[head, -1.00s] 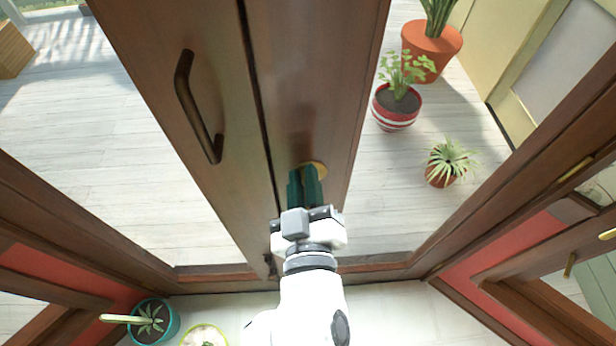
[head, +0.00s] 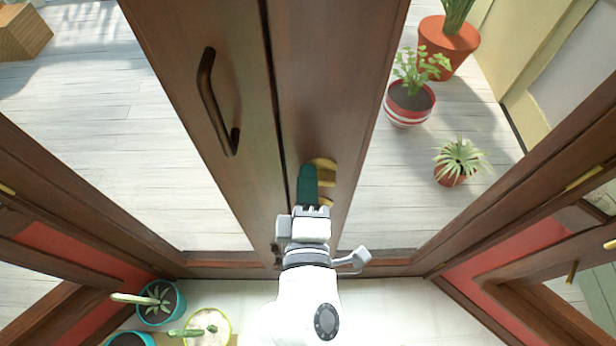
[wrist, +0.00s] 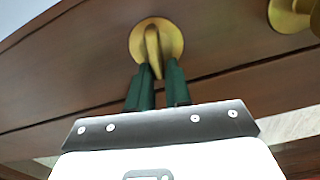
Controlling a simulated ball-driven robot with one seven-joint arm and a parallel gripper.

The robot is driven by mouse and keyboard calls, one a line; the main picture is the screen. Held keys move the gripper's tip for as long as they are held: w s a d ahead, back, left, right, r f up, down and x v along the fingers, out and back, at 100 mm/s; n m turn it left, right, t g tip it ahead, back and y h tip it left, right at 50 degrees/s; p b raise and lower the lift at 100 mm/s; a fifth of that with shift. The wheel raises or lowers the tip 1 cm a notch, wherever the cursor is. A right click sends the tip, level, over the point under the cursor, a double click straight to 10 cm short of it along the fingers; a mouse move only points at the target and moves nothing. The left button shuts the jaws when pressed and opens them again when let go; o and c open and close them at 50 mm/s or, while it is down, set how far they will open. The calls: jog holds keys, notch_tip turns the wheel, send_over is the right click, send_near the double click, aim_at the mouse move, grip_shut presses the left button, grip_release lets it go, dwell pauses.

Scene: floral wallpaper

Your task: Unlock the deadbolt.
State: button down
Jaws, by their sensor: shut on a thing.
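The deadbolt is a round brass plate (head: 324,163) with a narrow thumb-turn on the brown door stile. In the wrist view the thumb-turn (wrist: 153,48) stands out from its plate, in line with my fingers. My gripper (head: 309,172) has dark green fingers and reaches up to the deadbolt. In the wrist view my gripper (wrist: 157,72) has its fingertips on either side of the thumb-turn's near end, closed on it. In the head view the fingers overlap and hide most of the thumb-turn. Whether the bolt is thrown cannot be seen.
Another brass fitting (wrist: 290,14) sits close to the deadbolt. A dark pull handle (head: 213,100) is on the door leaf to the left. Potted plants (head: 409,103) stand beyond the glass at right, and more pots (head: 207,325) at the lower left.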

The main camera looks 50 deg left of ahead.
jog(key=shift+f+n, duration=0.35)
jog(key=shift+n, duration=0.85)
jog(key=shift+f, duration=0.1)
jog(key=c, duration=1.1)
grip_release()
jog(key=shift+c, duration=0.2)
jog(key=b+v, duration=0.1)
jog(key=v, duration=0.9)
jog(key=shift+s+d, duration=0.25)
jog(key=shift+d, duration=0.05)
